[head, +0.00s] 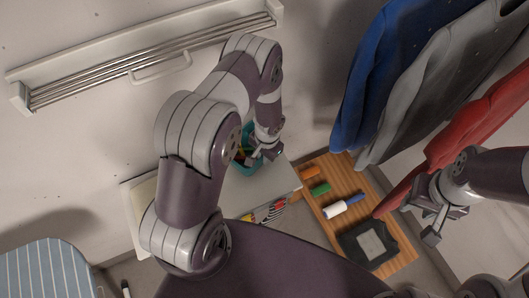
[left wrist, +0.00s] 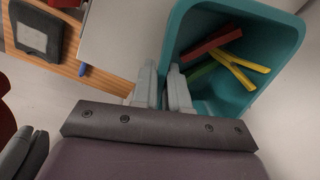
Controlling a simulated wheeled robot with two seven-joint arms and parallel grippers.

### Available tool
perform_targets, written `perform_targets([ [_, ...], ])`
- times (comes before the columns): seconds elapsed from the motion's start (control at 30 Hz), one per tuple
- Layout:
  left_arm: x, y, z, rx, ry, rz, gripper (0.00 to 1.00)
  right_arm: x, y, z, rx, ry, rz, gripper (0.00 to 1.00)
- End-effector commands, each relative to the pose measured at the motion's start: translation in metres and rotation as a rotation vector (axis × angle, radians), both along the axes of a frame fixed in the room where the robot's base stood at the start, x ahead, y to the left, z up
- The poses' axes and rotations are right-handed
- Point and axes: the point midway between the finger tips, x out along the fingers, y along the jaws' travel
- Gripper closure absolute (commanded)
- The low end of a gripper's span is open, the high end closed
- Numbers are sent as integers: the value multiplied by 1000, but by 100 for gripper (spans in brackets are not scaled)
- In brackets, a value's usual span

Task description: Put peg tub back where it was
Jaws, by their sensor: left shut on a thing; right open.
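The peg tub (head: 247,160) is a teal tub standing at the white cabinet top, partly hidden behind my left arm in the head view. In the left wrist view the tub (left wrist: 291,62) is open-topped, with red, yellow and green pegs (left wrist: 232,62) inside. My left gripper (head: 262,157) is shut on the tub's near wall; its fingers (left wrist: 166,92) straddle the rim in the wrist view. My right gripper (head: 432,217) is open and empty, at the right near the red garment.
The white cabinet top (head: 272,182) lies under the tub. A wooden shelf (head: 345,176) right of it bears a lint roller (head: 343,206), small coloured items and a dark scale-like box (head: 368,244). Garments (head: 378,75) hang at right. A wall rack (head: 150,62) is at upper left.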

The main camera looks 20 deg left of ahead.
Motion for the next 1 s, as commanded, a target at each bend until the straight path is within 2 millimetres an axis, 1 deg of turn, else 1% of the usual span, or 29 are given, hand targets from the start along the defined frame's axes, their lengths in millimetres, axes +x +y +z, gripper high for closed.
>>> perform_targets([
  [0.03,0,0,-13,0,0,0,100,0,0,-11,0,0,0,59],
  [0.13,0,0,-20,0,0,0,100,0,0,-16,0,0,0,59],
  [0.57,0,0,-20,0,-1,0,100,0,0,-16,0,0,0,59],
  [1.0,0,0,-29,0,-1,0,100,0,0,-25,0,0,0,59],
])
